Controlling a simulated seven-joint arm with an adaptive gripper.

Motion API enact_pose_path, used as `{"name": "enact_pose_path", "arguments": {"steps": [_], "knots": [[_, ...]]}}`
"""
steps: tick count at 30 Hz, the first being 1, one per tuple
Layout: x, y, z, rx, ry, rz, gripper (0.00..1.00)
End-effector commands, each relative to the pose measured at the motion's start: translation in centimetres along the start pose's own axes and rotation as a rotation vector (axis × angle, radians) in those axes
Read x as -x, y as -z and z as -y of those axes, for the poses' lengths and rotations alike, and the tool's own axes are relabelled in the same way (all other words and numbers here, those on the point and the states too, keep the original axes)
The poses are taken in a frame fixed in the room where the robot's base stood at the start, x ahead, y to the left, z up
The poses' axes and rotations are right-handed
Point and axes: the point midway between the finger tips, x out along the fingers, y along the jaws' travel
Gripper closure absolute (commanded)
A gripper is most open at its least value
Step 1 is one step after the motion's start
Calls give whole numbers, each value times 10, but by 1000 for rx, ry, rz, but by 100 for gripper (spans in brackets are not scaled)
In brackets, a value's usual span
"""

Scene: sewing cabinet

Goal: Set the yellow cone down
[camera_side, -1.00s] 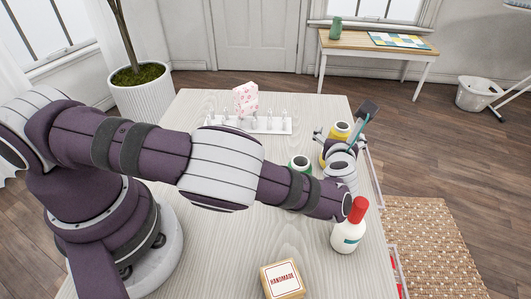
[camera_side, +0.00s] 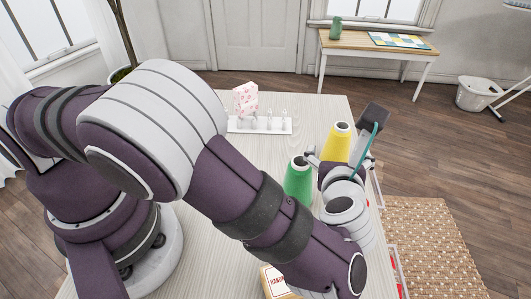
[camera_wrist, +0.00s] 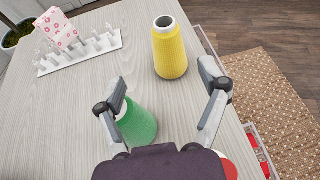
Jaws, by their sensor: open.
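The yellow cone (camera_side: 337,143) stands upright on the pale wooden table, towards its right side. It also stands whole and clear of the fingers in the wrist view (camera_wrist: 170,52). My gripper (camera_wrist: 164,84) is open and empty, its two fingers spread on the near side of the yellow cone with a gap between them. In the side view my gripper (camera_side: 337,162) partly hides the cone's lower part. A green cone (camera_side: 298,181) stands just left of my gripper. In the wrist view the green cone (camera_wrist: 138,124) is close beside and below the left finger.
A white spool rack (camera_side: 262,125) with a pink patterned piece stands at the back. A box (camera_side: 277,283) marked handmade is partly behind my arm. A red thing (camera_wrist: 229,168) shows beside my gripper's base. The table's right edge is close to the yellow cone.

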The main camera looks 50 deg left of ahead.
Motion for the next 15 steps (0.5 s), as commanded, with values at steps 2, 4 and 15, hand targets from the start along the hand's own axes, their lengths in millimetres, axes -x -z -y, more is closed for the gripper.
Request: {"name": "enact_pose_path", "arguments": {"steps": [2,4,15], "knots": [[-9,-17,-10,181,-62,-90,26],[-17,-34,-24,410,-142,-194,26],[28,-112,-149,1880,-673,-579,26]]}}
